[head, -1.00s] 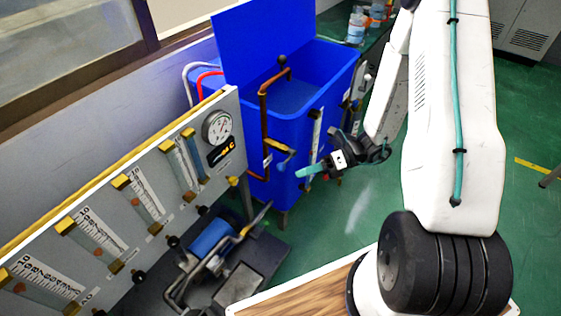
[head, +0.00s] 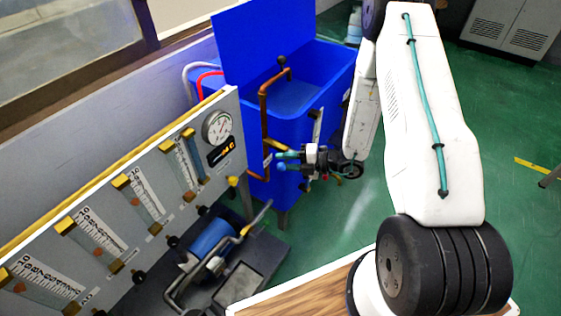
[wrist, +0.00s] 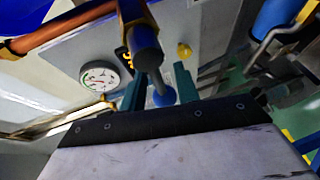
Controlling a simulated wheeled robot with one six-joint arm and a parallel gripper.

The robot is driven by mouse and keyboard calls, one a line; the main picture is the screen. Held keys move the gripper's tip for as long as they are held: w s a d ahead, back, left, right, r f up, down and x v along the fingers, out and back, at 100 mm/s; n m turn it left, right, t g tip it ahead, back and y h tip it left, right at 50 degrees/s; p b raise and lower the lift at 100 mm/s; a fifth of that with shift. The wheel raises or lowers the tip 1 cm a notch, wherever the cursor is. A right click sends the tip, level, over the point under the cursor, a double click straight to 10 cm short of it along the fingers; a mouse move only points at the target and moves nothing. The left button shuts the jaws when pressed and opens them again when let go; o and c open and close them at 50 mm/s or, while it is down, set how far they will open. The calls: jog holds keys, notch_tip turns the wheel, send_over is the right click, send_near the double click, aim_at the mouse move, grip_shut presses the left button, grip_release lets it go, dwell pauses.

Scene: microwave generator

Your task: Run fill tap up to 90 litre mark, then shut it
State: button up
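The blue tank (head: 335,75) stands open beyond the panel; its water level is hard to tell. A copper fill pipe (head: 263,115) runs up its front and over the rim; it also shows in the wrist view (wrist: 65,28). The tap's blue ball-ended handle (head: 281,168) shows in the wrist view (wrist: 163,96) below a dark valve end (wrist: 147,45). My gripper (head: 282,160) is at the tap, open, its teal fingers (wrist: 160,88) on either side of the handle; contact is unclear.
A grey panel with flow tubes and a round dial (head: 217,127) stands left of the tap. A blue pump or motor (head: 211,240) sits on a dark base below. Green floor (head: 350,215) is clear right of the tank.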

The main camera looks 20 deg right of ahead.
jog(key=shift+x, duration=0.8)
grip_shut()
jog(key=shift+r+m+y, duration=0.8)
jog(key=shift+r+m, duration=0.05)
jog(key=shift+m, duration=0.55)
grip_release()
jog(key=v, duration=0.8)
